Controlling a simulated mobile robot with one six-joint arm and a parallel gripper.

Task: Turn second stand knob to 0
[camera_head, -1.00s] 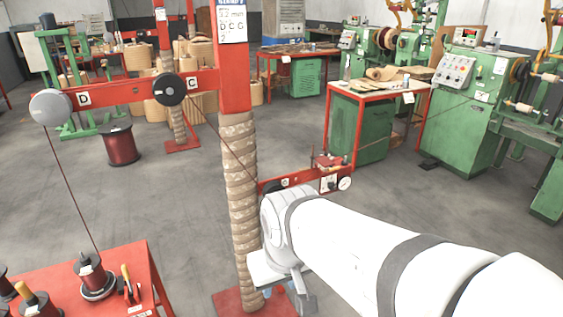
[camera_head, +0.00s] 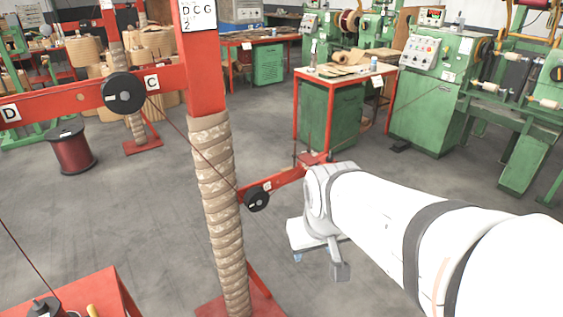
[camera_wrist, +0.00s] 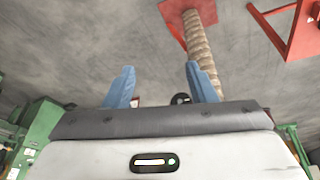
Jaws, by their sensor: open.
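A red stand with a wrapped post (camera_head: 218,215) stands left of centre in the head view. Its upper red arm carries a black wheel (camera_head: 123,93) near the labels D and C. A lower red arm (camera_head: 283,179) carries a small black wheel (camera_head: 257,198) labelled G. My arm hides the lower arm's right end, and I cannot see a knob clearly. In the wrist view my gripper (camera_wrist: 158,85) is open, with its two blue fingers apart. A black round part (camera_wrist: 181,99) shows near the right finger, partly behind my wrist. The post (camera_wrist: 201,45) stands beyond that finger.
A red table (camera_head: 90,295) is at the lower left. A dark red spool (camera_head: 72,151) stands on the floor. Green cabinets (camera_head: 330,115) and winding machines (camera_head: 440,95) stand behind my arm. Grey floor (camera_head: 120,210) is free left of the post.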

